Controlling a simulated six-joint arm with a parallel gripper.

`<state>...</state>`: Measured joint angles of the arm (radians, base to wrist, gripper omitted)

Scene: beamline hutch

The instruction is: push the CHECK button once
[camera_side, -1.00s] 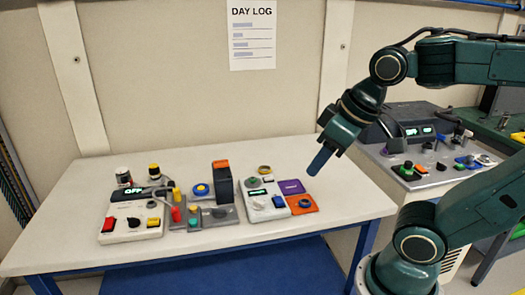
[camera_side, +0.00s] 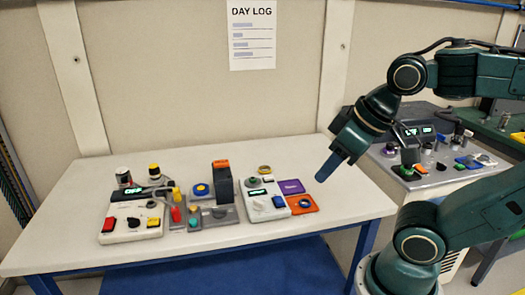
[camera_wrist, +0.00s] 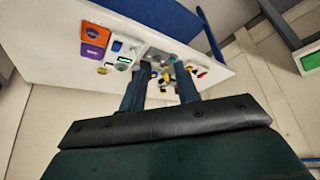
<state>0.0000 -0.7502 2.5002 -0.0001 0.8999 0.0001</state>
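No lettering on the buttons is readable, so I cannot tell which one is CHECK. The left control box (camera_side: 120,234) has a lit OFF display, a red button (camera_side: 108,225) and a yellow button (camera_side: 153,222). The right control box (camera_side: 259,214) has a small lit display, a green knob (camera_side: 252,182) and a blue button (camera_side: 278,201). My gripper (camera_side: 327,171) hangs above and to the right of the orange plate, apart from every control. In the wrist view its two fingers (camera_wrist: 163,68) stand apart with nothing between them.
A purple plate (camera_side: 291,187) and an orange plate (camera_side: 301,204) lie at the right. The white table (camera_side: 345,205) is clear at its right end. Another console (camera_side: 425,178) stands behind.

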